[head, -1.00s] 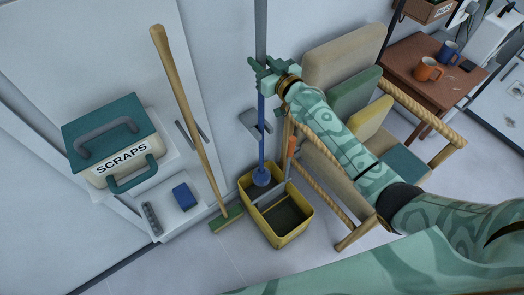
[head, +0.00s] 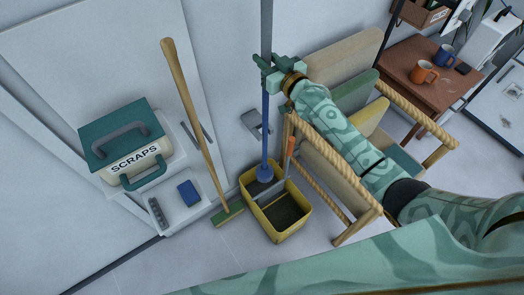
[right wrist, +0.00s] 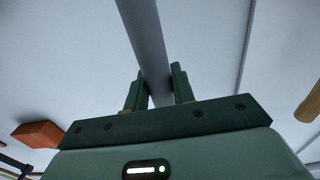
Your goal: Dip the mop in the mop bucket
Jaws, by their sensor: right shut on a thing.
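The mop has a long pole, grey at the top and blue below (head: 265,120), with a round blue head (head: 264,173). My right gripper (head: 266,66) is shut on the pole high up. The right wrist view shows the grey pole (right wrist: 146,35) between the fingers (right wrist: 159,85). The yellow mop bucket (head: 277,238) stands on the floor below. The mop hangs nearly upright, its head at the opening of the bucket's back compartment. I cannot tell how deep it sits. My left gripper is not in view.
A broom (head: 188,105) leans left of the bucket. A wooden chair with rope-wrapped arms (head: 418,115) stands close on the right, under my right arm. A scraps box (head: 115,130) and a blue block (head: 189,193) are at the left. Open floor lies in front of the bucket.

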